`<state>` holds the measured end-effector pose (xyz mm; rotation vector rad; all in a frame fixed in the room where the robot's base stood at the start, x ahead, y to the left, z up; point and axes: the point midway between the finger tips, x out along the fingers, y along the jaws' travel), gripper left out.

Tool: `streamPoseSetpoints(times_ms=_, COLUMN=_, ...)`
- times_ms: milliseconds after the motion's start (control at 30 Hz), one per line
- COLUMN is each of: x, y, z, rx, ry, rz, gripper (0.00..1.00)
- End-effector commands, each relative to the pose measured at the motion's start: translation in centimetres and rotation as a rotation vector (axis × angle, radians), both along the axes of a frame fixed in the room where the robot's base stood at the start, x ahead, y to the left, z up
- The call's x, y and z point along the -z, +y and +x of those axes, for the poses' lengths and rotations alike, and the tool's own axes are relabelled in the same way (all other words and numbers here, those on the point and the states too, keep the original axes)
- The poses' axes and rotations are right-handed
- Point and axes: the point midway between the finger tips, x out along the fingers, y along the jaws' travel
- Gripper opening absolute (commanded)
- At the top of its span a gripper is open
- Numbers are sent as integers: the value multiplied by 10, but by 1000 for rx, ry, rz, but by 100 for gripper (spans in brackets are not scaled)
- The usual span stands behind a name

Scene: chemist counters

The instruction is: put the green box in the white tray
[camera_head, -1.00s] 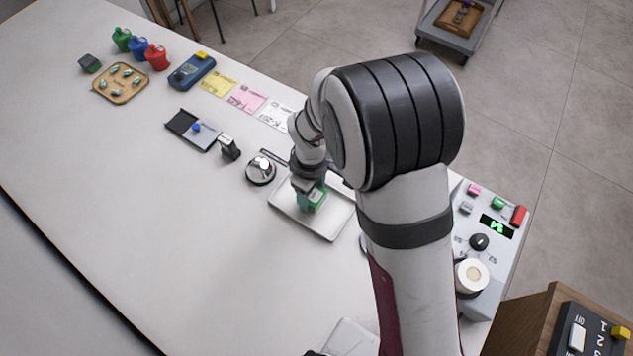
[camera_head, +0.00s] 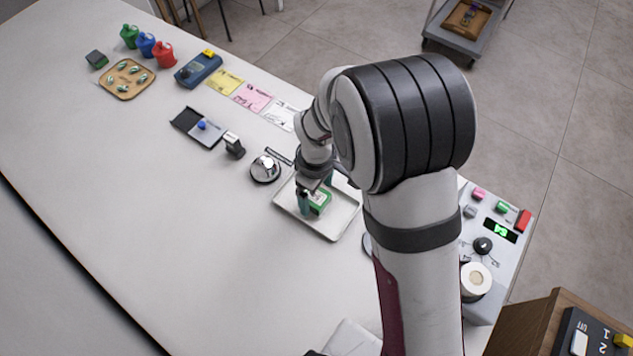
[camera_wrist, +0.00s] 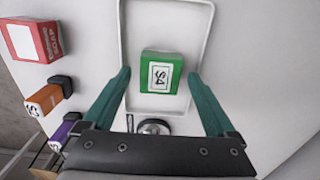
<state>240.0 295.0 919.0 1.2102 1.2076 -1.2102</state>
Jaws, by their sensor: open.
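The green box (camera_head: 319,201) is in the white tray (camera_head: 331,236), under my gripper (camera_head: 316,200). In the wrist view the green box (camera_wrist: 161,73) has a white label on top and rests inside the rim of the white tray (camera_wrist: 168,5). My gripper (camera_wrist: 160,82) is open there, with one teal finger on each side of the box and a visible gap to both. In the head view my arm hides part of the tray's right side.
A silver bell (camera_head: 265,168) stands just left of the tray. A control panel with buttons (camera_head: 490,235) is to the right. The counter's front left is clear.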

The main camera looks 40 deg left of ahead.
Motion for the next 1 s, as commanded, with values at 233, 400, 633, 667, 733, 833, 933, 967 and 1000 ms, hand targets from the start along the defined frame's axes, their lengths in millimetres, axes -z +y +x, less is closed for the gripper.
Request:
streamPoseSetpoints(times_ms=233, x=-71, y=1, z=1, rx=0, ry=-4, rz=4, gripper=91)
streamPoseSetpoints(times_ms=400, x=-100, y=0, z=0, rx=0, ry=-2, rz=2, gripper=91)
streamPoseSetpoints(times_ms=633, x=-112, y=-10, z=3, rx=51, ry=1, rz=3, gripper=91)
streamPoseSetpoints(times_ms=667, x=-119, y=-21, z=6, rx=112, ry=4, rz=6, gripper=91)
streamPoseSetpoints(times_ms=733, x=-143, y=-68, z=12, rx=371, ry=16, rz=16, gripper=91)
streamPoseSetpoints(times_ms=833, x=-178, y=-158, z=-6, rx=918, ry=52, rz=35, gripper=91)
streamPoseSetpoints(times_ms=933, x=-193, y=-223, z=-49, rx=1444, ry=100, rz=56, gripper=91)
streamPoseSetpoints(times_ms=967, x=-194, y=-235, z=-63, rx=1580, ry=115, rz=61, gripper=91)
streamPoseSetpoints(times_ms=1000, x=-194, y=-246, z=-79, rx=1736, ry=133, rz=67, gripper=91)
